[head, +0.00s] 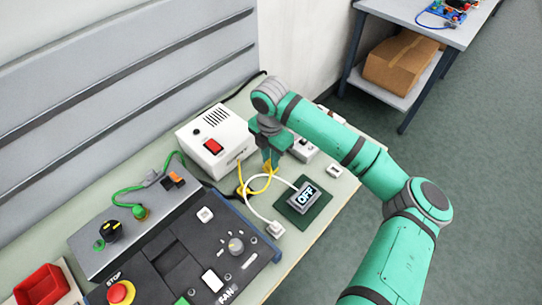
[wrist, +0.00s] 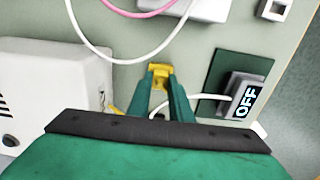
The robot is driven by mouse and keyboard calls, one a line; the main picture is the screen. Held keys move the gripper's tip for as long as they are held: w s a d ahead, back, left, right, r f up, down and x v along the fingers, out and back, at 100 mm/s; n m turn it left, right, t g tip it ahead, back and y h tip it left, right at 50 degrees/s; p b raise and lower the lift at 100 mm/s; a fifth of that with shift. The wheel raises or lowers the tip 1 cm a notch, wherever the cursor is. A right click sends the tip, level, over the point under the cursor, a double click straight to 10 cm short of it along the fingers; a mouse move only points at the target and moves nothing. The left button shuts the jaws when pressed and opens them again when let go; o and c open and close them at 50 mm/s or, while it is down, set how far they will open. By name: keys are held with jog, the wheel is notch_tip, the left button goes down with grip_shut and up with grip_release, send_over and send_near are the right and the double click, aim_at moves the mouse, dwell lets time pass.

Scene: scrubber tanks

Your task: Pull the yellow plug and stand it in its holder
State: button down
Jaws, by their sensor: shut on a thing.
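The yellow plug (wrist: 160,72) is between the fingertips of my gripper (wrist: 160,88), which is shut on it in the wrist view. In the head view my gripper (head: 270,158) points down beside the white box (head: 218,140) with a red switch. A yellow cord (head: 256,190) loops on the bench below the gripper. I cannot tell whether the plug touches anything beneath it. A small white square block with an opening (head: 335,171) stands to the right near the bench edge; it may be the holder. It also shows at the top right in the wrist view (wrist: 275,9).
An OFF display (head: 305,195) sits on a dark green mat to the gripper's lower right, with a white cable (head: 255,205) near it. A light grey unit (head: 303,149) is behind the gripper. A black control panel (head: 190,255) fills the front left. Bare bench surrounds the small block.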

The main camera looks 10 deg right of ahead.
jog(key=shift+f, duration=0.25)
jog(key=c, duration=1)
grip_release()
jog(key=shift+c, duration=0.2)
jog(key=shift+r, duration=4.25)
